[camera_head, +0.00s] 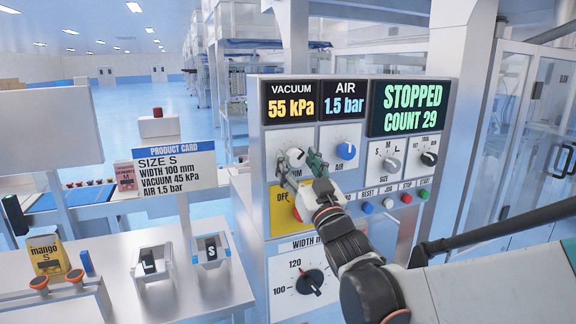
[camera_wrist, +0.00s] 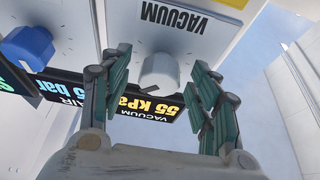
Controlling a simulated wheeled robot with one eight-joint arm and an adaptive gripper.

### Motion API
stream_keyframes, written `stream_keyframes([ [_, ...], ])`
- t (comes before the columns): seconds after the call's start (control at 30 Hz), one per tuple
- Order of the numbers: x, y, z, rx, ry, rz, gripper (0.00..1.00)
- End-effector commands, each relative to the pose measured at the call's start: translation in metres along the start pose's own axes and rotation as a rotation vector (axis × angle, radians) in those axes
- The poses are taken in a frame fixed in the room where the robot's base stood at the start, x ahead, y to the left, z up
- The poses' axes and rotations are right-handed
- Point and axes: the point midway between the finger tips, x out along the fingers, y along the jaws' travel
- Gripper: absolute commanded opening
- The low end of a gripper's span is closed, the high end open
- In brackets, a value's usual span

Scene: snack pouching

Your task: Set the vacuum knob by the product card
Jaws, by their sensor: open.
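The product card (camera_head: 174,170) reads size S, width 100 mm, vacuum 45 kPa, air 1.5 bar. The vacuum display (camera_head: 290,101) on the machine panel reads 55 kPa. The light grey vacuum knob (camera_head: 296,157) is below it, partly hidden by my gripper (camera_head: 302,166). In the wrist view the vacuum knob (camera_wrist: 159,73) shows a dark pointer mark and lies between the fingers of my gripper (camera_wrist: 160,60). The fingers are open, one each side, with visible gaps to the knob.
The blue air knob (camera_head: 346,151) is just right of the vacuum knob; its display (camera_head: 345,99) reads 1.5 bar. The status display (camera_head: 411,107) reads stopped, count 29. Coloured push buttons (camera_head: 388,203) and the width dial (camera_head: 311,282) are below. A mango pouch (camera_head: 47,256) stands left.

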Motion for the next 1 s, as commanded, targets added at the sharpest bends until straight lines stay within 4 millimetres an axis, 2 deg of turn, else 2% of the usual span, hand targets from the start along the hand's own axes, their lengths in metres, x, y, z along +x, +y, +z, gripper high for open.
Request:
stream_keyframes([
  [0.13,-0.0002,-0.0001,-0.0001,0.0,0.0,0.0,0.54],
  [0.3,-0.0003,-0.0001,0.0,0.0,0.0,0.0,0.15],
  [0.33,-0.0003,-0.0001,0.0,0.0,0.0,0.0,0.12],
  [0.67,-0.0001,0.0005,-0.0002,-0.029,0.0,-0.011,0.12],
  [1.0,0.0,0.0029,-0.0012,-0.213,0.0,-0.086,0.12],
])
